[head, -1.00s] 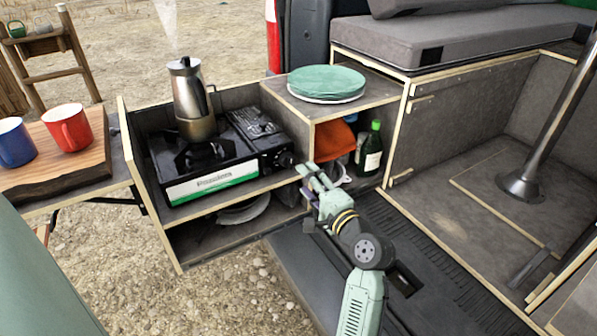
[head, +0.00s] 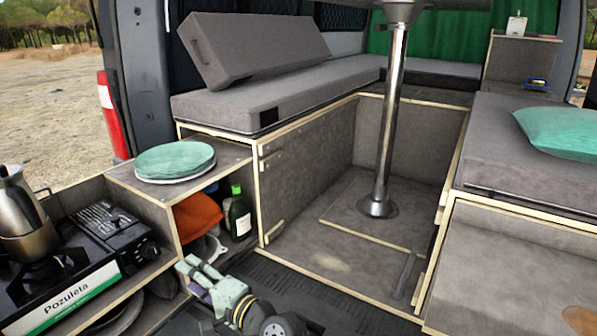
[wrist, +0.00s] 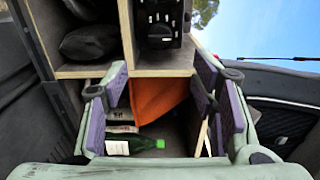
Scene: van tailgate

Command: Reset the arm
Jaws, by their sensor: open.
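My gripper (head: 193,280) is at the bottom of the head view, in front of the open lower cubby of the kitchen box. Its fingers are apart with nothing between them. In the wrist view my gripper (wrist: 162,92) shows its two purple-padded fingers spread wide. Between and beyond them are an orange cloth (wrist: 158,98) and a green bottle (wrist: 125,144) inside the cubby. In the head view the orange cloth (head: 196,217) and the upright green bottle (head: 239,215) stand clear of the fingers. My arm reaches in from the bottom edge.
A gas stove (head: 85,265) with a moka pot (head: 20,215) sits at left. Green-topped plates (head: 175,160) lie on the cubby's top. A metal table post (head: 390,120) rises from the van floor. Cushioned benches (head: 270,80) flank it. The floor around the post is clear.

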